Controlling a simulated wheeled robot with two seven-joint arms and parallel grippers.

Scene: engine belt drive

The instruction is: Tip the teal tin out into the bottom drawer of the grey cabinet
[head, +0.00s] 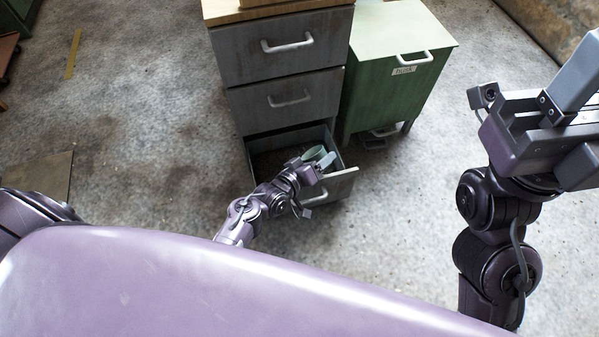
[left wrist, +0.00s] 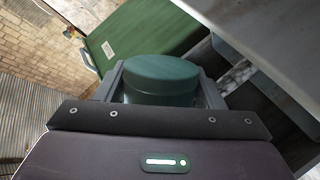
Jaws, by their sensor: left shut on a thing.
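The grey cabinet (head: 286,46) stands at the back centre in the head view. Its bottom drawer (head: 342,184) is pulled out, with a dark inside. My left gripper (head: 316,163) is over the open drawer, shut on the teal tin (head: 313,153). In the left wrist view the tin (left wrist: 160,72) sits between the two grey fingers and shows a smooth, closed end. Its mouth and contents are hidden, and I cannot tell its exact tilt. My right gripper (head: 572,105) is raised at the right, away from the cabinet; its fingertips are not clear.
A green cabinet (head: 388,85) with a label and handle stands right of the grey one; it also shows in the left wrist view (left wrist: 145,30). The grey cabinet's upper two drawers are shut. The concrete floor (head: 140,120) left of the cabinets is mostly clear.

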